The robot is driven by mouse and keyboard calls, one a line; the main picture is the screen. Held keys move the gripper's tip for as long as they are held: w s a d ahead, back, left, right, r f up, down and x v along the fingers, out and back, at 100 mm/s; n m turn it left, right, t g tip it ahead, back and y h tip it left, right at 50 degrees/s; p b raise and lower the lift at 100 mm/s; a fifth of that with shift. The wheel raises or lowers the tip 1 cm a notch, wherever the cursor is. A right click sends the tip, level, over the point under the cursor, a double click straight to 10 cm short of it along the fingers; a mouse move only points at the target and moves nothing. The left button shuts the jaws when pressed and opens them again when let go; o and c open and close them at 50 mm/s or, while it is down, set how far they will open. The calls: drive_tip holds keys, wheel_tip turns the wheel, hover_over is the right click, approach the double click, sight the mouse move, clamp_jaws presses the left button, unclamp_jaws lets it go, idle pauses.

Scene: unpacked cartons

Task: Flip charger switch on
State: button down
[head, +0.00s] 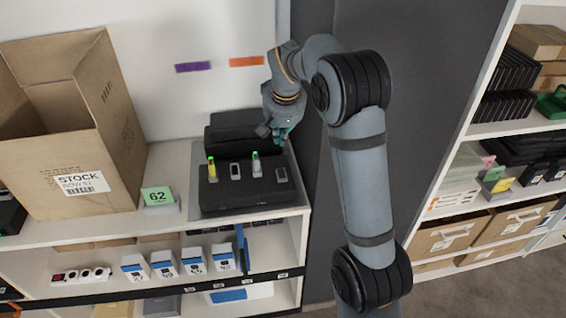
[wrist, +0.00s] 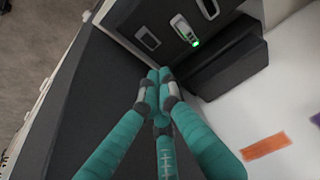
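The charger (head: 222,199) is a black box on the white shelf top, with a row of bays on its sloped face. A yellow device (head: 212,170) and a pale device (head: 256,166) stand in two bays, each with a green light. The pale device also shows in the wrist view (wrist: 183,28). The rightmost bay (head: 281,175) looks empty; it seems to be the rimmed slot (wrist: 148,38) in the wrist view. I cannot make out a switch. My gripper (head: 281,138) is above the charger's back right; its teal fingertips (wrist: 159,82) are together, with nothing visible between them.
A large open carton (head: 62,150) and a green "62" card (head: 157,197) stand left of the charger. A black block (head: 233,120) is behind it. A dark grey panel (head: 405,100) is close on the right.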

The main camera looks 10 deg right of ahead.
drive_tip(key=p, duration=0.4)
approach(279, 170)
drive_tip(key=x, duration=0.2)
drive_tip(key=w+x, duration=0.1)
drive_tip(key=x, duration=0.2)
drive_tip(key=shift+d, duration=0.15)
drive_tip(key=shift+f, duration=0.65)
drive_tip(key=shift+w+f+b, duration=0.15)
drive_tip(key=shift+f+b, duration=0.3)
drive_tip(key=shift+b, duration=0.4)
drive_tip(key=shift+w+d, duration=0.15)
drive_tip(key=shift+d, duration=0.15)
drive_tip(key=shift+a+r, duration=0.1)
drive_tip(key=shift+a, duration=0.2)
